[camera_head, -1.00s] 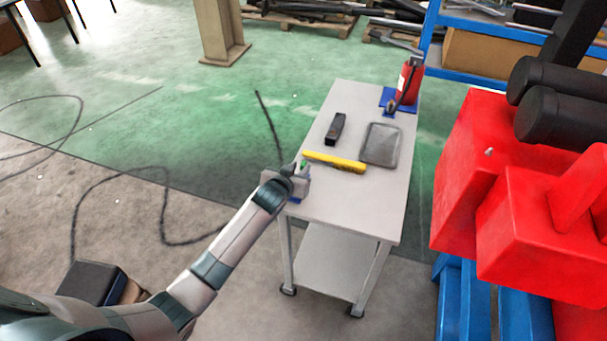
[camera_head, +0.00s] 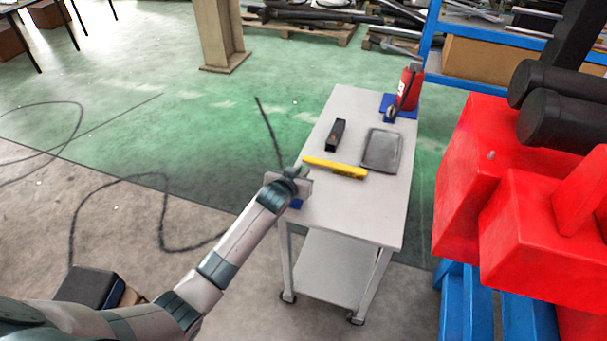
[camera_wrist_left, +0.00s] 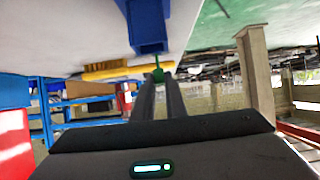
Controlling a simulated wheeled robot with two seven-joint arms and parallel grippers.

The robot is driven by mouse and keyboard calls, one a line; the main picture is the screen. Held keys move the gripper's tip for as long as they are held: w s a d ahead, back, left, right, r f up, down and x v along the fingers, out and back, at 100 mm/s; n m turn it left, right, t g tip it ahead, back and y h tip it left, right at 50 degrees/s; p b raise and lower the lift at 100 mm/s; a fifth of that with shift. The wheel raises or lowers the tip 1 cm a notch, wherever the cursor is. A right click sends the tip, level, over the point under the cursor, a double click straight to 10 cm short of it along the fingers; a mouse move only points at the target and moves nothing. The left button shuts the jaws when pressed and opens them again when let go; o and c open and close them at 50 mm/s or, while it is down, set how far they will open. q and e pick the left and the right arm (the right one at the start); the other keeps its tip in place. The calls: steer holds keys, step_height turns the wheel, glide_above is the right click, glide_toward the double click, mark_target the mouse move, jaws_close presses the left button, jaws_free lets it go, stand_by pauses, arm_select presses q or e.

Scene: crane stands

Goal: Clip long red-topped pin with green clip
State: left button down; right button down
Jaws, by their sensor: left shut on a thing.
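My left gripper (camera_head: 302,181) is at the near left corner of the grey-white table (camera_head: 350,210). In the left wrist view its fingers (camera_wrist_left: 158,84) are shut on the small green clip (camera_wrist_left: 157,75) at their tips. A blue block-like piece (camera_wrist_left: 148,24) stands on the table beside the clip; they look apart. In the head view only a bit of this blue piece (camera_head: 296,204) shows below the gripper. I cannot make out a red-topped pin in either view. My right gripper is not in view.
A yellow bar (camera_head: 335,167), a black box-shaped tool (camera_head: 336,134), a grey tray (camera_head: 382,150) and a red extinguisher-like bottle (camera_head: 409,88) are on the table. Large red blocks (camera_head: 465,180) on a blue frame stand to the right. The table's near part is clear.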

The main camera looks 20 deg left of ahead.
arm_select(q)
steer(key=shift+r, duration=0.15)
steer(key=shift+r+p, duration=2.4)
steer(key=shift+p, duration=0.05)
steer(key=d+f+b+v, duration=0.1)
steer(key=b+v, duration=0.1)
steer(key=v, duration=0.6)
steer(key=s+b+v, duration=0.1)
steer(key=b+v, duration=0.2)
steer(key=v, duration=0.4)
steer(key=d+f+b+v, duration=0.1)
steer(key=b+v, duration=0.2)
steer(key=v, duration=0.5)
steer(key=shift+s+d+f, duration=0.15)
steer(key=shift+s+d, duration=0.2)
steer(key=shift+s, duration=0.2)
steer(key=shift+w, duration=0.1)
